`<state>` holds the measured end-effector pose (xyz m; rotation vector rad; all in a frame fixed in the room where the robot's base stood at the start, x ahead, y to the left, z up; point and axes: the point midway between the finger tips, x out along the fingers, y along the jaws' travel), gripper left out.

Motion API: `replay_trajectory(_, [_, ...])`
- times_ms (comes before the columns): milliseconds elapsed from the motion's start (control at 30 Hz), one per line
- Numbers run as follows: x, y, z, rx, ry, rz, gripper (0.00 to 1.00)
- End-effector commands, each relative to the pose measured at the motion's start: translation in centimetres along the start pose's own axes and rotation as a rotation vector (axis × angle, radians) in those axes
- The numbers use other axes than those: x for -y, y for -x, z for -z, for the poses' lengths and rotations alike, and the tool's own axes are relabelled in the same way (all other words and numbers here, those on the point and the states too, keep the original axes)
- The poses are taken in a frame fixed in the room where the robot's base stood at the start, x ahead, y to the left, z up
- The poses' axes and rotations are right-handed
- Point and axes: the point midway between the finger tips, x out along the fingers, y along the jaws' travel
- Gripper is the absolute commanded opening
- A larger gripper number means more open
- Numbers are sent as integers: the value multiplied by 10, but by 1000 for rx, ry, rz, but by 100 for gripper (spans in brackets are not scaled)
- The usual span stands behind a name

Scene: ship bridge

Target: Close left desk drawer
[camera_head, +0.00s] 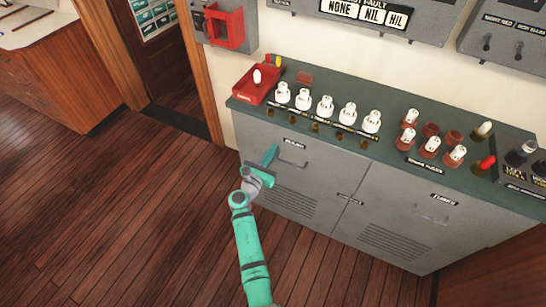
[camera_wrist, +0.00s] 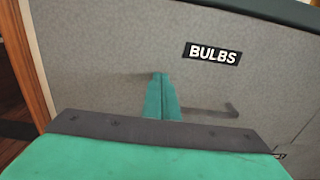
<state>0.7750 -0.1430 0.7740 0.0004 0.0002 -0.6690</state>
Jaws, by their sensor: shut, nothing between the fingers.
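The left desk drawer (camera_head: 262,137) is the grey front labelled "BULBS" on the left half of the desk. Its front looks about flush with the desk, and I see no clear gap around it. In the wrist view, the drawer front (camera_wrist: 110,55) fills most of the picture, with its label at the upper right. A thin handle (camera_head: 293,163) is on the front, right of my gripper. My teal gripper (camera_head: 271,153) is shut and empty, pointing at the drawer front. In the wrist view the closed fingers (camera_wrist: 160,80) are at or very near the surface; contact is unclear.
The green desk top (camera_head: 390,140) carries white bulbs, brown sockets and a red box (camera_head: 257,84). A second front (camera_head: 430,213) labelled "FUSES" is at the right. A doorway (camera_head: 170,60) is at the upper left. The wooden floor (camera_head: 120,220) left of the desk is clear.

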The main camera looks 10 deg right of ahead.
Motion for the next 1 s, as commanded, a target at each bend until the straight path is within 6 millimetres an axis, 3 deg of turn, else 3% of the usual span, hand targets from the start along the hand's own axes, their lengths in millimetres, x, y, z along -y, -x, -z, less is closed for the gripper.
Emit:
replay_trajectory(667, [2,-6,-2,0,-3,1,0])
replay_trajectory(867, [-1,17,0,0,1,1,0])
replay_trajectory(1000, [-3,44,1,0,0,0,0])
